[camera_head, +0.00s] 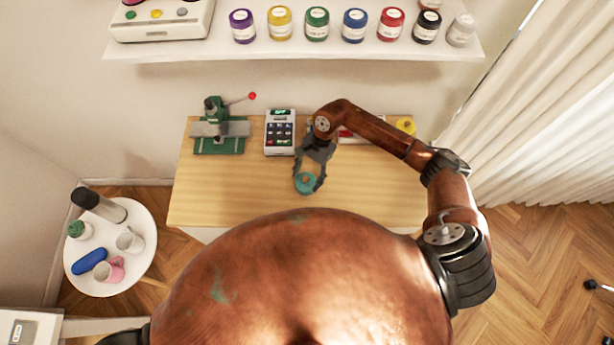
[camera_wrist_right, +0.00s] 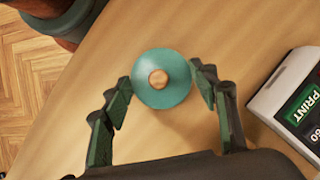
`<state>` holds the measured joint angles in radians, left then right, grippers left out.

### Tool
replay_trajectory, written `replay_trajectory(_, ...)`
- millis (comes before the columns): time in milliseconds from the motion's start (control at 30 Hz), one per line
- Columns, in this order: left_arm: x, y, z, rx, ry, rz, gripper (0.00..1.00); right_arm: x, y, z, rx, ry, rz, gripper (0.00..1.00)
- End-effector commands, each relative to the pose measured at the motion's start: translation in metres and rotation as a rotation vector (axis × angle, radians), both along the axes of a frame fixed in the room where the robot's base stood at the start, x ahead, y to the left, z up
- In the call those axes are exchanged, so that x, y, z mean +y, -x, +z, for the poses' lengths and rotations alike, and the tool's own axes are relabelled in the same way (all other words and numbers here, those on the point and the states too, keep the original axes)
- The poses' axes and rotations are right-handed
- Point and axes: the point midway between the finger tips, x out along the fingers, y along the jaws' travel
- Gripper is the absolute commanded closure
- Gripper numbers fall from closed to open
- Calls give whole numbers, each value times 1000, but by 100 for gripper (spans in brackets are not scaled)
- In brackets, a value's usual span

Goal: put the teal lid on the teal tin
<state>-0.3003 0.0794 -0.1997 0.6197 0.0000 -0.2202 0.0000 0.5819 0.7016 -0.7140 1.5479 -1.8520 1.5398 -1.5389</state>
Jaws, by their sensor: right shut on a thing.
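A round teal lid (camera_wrist_right: 145,90) with a wooden knob (camera_wrist_right: 158,79) is between the fingers of my right gripper (camera_wrist_right: 161,82) in the wrist view. The gripper is shut on it, with a fingertip at either side of its rim. In the head view the teal lid (camera_head: 305,186) and the right gripper (camera_head: 309,181) are over the front middle of the wooden table. I cannot make out a separate teal tin; whether one is beneath the lid is hidden. My left gripper is not in view.
On the table (camera_head: 240,190) stand a green press with a red-tipped lever (camera_head: 219,130), a printer-like device (camera_head: 280,132) and a yellow item (camera_head: 405,126). A white side table (camera_head: 139,273) with cups is at left. The table's left front is clear.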

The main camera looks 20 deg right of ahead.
Motion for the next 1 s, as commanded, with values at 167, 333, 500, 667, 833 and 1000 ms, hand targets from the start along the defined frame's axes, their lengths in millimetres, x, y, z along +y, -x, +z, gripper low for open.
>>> replay_trajectory(167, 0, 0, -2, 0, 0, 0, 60, 0, 0, -2, 0, 0, 0, 41)
replay_trajectory(333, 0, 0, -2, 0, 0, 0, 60, 0, 0, -1, 0, 0, 0, 38)
replay_trajectory(500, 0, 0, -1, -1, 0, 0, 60, -1, -1, 0, -1, 1, 0, 38)
replay_trajectory(667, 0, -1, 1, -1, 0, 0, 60, -4, -3, 11, -1, 2, 0, 38)
replay_trajectory(833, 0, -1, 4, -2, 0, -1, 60, -8, -6, 23, -1, 1, 1, 38)
replay_trajectory(1000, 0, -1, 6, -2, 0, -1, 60, -13, -9, 34, -1, 2, 0, 38)
